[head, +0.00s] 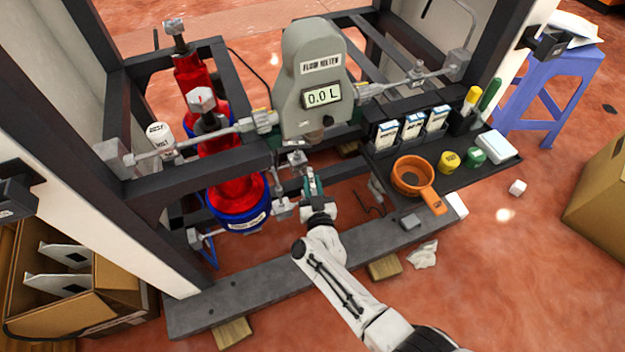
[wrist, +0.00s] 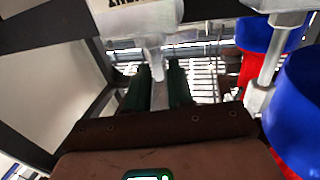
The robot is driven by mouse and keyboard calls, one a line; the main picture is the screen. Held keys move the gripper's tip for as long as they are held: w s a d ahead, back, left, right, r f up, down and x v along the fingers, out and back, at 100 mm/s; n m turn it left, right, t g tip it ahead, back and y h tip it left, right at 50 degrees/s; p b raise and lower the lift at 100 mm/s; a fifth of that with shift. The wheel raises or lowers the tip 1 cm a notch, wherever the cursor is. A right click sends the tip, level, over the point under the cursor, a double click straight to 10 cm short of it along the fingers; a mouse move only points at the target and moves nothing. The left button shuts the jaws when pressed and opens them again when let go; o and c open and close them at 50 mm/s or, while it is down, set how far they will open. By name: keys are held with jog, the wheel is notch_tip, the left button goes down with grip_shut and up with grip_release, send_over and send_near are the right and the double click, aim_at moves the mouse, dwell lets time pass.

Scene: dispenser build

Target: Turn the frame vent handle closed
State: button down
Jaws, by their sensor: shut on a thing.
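My gripper (head: 314,184) is below the grey flow meter, at the small metal fittings inside the dark frame. In the wrist view, its two green fingers (wrist: 159,90) are shut on a narrow grey metal handle (wrist: 157,66). The handle hangs from a pale valve body (wrist: 138,18) with a dark label, only partly readable. I take this to be the frame vent handle. In the head view, a metal fitting (head: 296,158) shows just above the gripper. The gripped part is mostly hidden there, and I cannot tell the handle's exact angle.
The flow meter (head: 315,80) reads 0.0 L. A blue-and-red vessel (head: 240,215) stands left of the gripper and looks close on the right in the wrist view. A black shelf (head: 385,165) holds an orange strainer (head: 412,176). The lower beam (head: 280,285) crosses under my arm.

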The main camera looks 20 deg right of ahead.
jog(key=m+h, duration=0.1)
jog(key=m+g+h, duration=0.1)
jog(key=h, duration=0.1)
jog(key=m+h, duration=0.1)
jog(key=shift+w+a+f+g+h+b, duration=0.1)
jog(key=shift+a+g+h+b, duration=0.15)
jog(key=shift+g+h+b, duration=0.15)
jog(key=m+g+h+b, duration=0.1)
jog(key=m+h, duration=0.1)
jog(key=shift+g+h, duration=0.3)
jog(key=shift+g, duration=0.1)
jog(key=shift+m+g+h+b, duration=0.5)
jog(key=shift+m+h+b, duration=0.1)
jog(key=c, duration=1.1)
grip_release()
jog(key=shift+d, duration=0.1)
jog(key=p+v, duration=0.3)
jog(key=v, duration=0.7)
jog(key=shift+s+a, duration=0.2)
jog(key=shift+a, duration=0.15)
